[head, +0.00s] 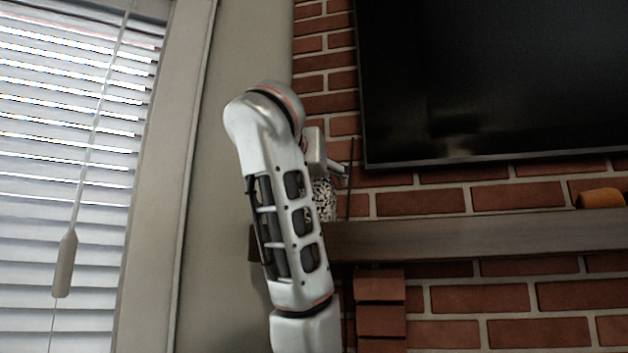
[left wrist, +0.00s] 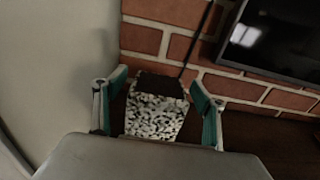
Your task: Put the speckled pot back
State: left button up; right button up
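The speckled pot (head: 325,203), black and white, shows at the left end of the dark mantel shelf (head: 480,236), partly hidden behind my left arm. It looks upright, with its base at the shelf's level. My left gripper (head: 340,174) is at the pot's upper part. In the left wrist view the pot (left wrist: 155,118) with its dark top lies between the two teal-padded fingers of my left gripper (left wrist: 160,84). The fingers are spread, with narrow gaps to the pot on both sides. My right gripper is in neither view.
A black television (head: 490,80) hangs on the brick wall above the shelf. A thin dark rod (head: 350,185) stands beside the pot. An orange-brown object (head: 600,198) lies farther right on the shelf; the shelf between looks clear. A window with blinds (head: 70,150) is at left.

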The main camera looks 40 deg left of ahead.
pick_arm(q)
jog(key=shift+r, duration=0.15)
jog(key=b+v, duration=0.3)
jog(key=v, duration=0.9)
dwell(0.3)
